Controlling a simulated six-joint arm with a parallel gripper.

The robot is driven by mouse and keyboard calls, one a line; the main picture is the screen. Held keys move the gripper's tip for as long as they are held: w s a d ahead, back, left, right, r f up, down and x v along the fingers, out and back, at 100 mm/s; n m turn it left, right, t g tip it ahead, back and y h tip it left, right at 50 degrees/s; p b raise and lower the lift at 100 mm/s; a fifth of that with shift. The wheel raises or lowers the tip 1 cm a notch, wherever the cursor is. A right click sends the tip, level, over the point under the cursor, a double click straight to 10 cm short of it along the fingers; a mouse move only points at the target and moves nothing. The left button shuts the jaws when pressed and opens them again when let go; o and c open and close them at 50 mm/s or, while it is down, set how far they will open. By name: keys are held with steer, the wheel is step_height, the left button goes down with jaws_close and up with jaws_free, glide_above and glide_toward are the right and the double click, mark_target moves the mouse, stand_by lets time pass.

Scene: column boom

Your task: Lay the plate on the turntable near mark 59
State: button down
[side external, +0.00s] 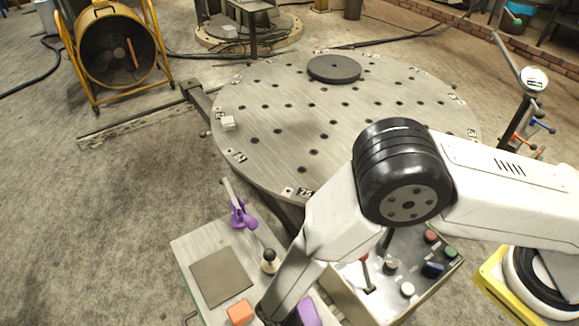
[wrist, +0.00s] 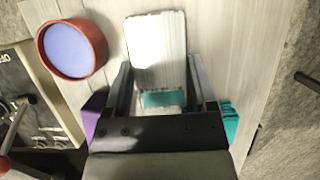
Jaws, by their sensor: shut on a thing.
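The plate (wrist: 157,45) is a pale, ribbed metal rectangle with a teal band across its near end, in the wrist view. My gripper (wrist: 161,78) is shut on it, one finger along each side. The plate is over the pale bench top; I cannot tell whether it touches it. In the side view my gripper and the plate are hidden behind my arm at the bottom. The turntable (side external: 280,110) is a large round grey disc with many holes. Small tags sit along its rim, too small to read, so I cannot tell which is mark 59.
A dark disc (side external: 334,68) and a pale block (side external: 228,123) are on the turntable. The bench holds a grey mat (side external: 222,276), an orange block (side external: 240,312) and a purple clamp (side external: 242,215). A button box (side external: 350,304) and red-rimmed round container (wrist: 102,45) are near my gripper.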

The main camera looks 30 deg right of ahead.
steer(key=shift+f, duration=0.1)
jaws_free()
steer(key=v, duration=1.2)
stand_by(0.6)
